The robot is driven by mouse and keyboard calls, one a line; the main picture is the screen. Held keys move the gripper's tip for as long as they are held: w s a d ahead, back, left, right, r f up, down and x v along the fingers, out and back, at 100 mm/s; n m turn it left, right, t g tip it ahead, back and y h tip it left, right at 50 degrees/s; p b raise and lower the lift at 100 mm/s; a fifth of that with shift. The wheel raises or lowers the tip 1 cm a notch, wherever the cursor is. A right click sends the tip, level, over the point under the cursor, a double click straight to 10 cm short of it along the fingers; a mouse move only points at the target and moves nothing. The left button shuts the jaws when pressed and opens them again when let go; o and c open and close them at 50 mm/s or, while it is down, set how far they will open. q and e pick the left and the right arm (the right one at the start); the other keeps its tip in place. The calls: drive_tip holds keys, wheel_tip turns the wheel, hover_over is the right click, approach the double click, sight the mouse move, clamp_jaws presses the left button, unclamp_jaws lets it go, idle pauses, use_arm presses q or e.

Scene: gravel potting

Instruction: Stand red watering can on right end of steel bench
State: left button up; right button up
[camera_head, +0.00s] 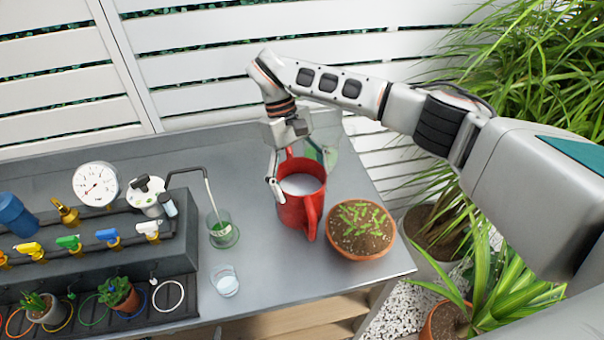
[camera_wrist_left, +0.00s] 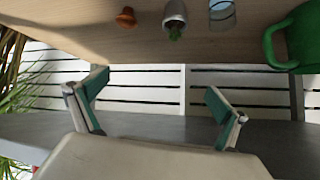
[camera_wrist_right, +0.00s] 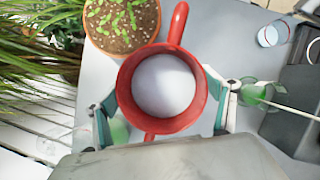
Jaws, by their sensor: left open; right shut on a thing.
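The red watering can (camera_head: 290,212) is upright at the right end of the steel bench (camera_head: 270,267), with a pale fill inside. I cannot tell whether its base touches the bench. My right gripper (camera_head: 279,172) is shut on the can from the far side. In the right wrist view the can (camera_wrist_right: 122,92) sits between the fingers of the right gripper (camera_wrist_right: 165,110), its handle pointing away. My left gripper (camera_wrist_left: 160,98) is open and empty in the left wrist view. It is outside the head view.
A terracotta bowl of seedlings (camera_head: 361,230) stands close right of the can. A green-liquid beaker (camera_head: 224,233) and a small clear cup (camera_head: 226,281) stand to its left. Another glass (camera_head: 322,143) is behind. The valve manifold (camera_head: 110,242) fills the left. Bare bench lies in front of the can.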

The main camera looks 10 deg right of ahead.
drive_tip(key=shift+r, duration=0.15)
drive_tip(key=o, duration=2.1)
drive_tip(key=shift+s, duration=0.1)
use_arm(q)
drive_tip(key=shift+w+d+r+h+b, duration=0.15)
drive_tip(key=shift+w+d+h+b, duration=0.2)
drive_tip(key=shift+d+b, duration=0.45)
use_arm(e)
drive_tip(key=v, duration=1.2)
use_arm(q)
drive_tip(key=shift+a, duration=0.2)
use_arm(e)
drive_tip(key=shift+s, duration=0.15)
